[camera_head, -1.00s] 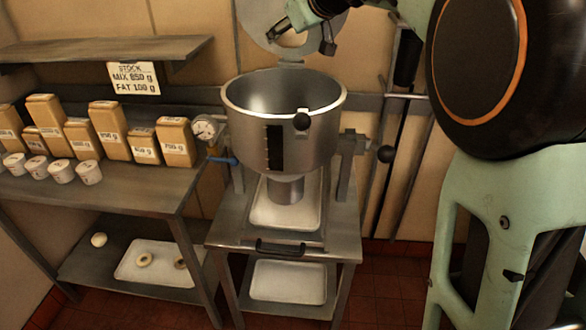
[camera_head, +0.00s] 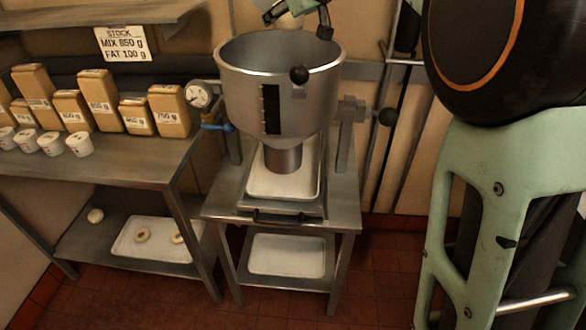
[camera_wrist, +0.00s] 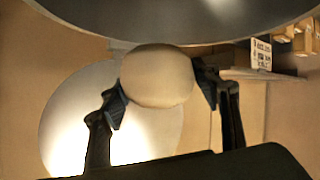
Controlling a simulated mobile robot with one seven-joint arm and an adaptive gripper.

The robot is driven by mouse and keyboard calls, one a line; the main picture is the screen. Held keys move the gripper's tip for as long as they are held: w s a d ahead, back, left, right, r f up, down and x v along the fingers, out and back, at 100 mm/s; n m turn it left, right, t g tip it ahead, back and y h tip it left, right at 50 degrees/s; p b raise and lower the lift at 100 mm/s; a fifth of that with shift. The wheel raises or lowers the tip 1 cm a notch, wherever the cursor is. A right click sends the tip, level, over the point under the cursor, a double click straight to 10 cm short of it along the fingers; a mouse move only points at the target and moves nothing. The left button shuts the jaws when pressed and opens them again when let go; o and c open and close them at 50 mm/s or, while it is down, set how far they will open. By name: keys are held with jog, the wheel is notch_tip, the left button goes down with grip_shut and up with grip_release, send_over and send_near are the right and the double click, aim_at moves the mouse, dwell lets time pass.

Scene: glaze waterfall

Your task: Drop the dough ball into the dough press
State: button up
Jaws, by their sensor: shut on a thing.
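The dough ball (camera_wrist: 158,76) is pale and round, held between the two dark fingers of my gripper (camera_wrist: 162,92) in the wrist view. In the head view my gripper (camera_head: 297,12) is at the top edge, above and behind the hopper's far rim, and the ball is not clear there. The dough press (camera_head: 275,100) is a wide steel hopper with a narrow lower outlet, standing on a metal table. Its top is open and the visible inner wall is bare. In the wrist view a curved metal surface, likely the hopper (camera_wrist: 180,20), fills the top, beyond the ball.
A pale round disc (camera_wrist: 85,130) stands behind the ball in the wrist view. A black knob (camera_head: 299,75) sits at the hopper's front rim. Tan packets (camera_head: 100,100) and white cups (camera_head: 79,144) stand on the left counter.

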jog(key=o, duration=1.4)
jog(key=shift+o, duration=0.2)
jog(key=v, duration=0.7)
jog(key=shift+s, duration=0.25)
jog(key=shift+d+r, duration=0.1)
jog(key=shift+r, duration=0.05)
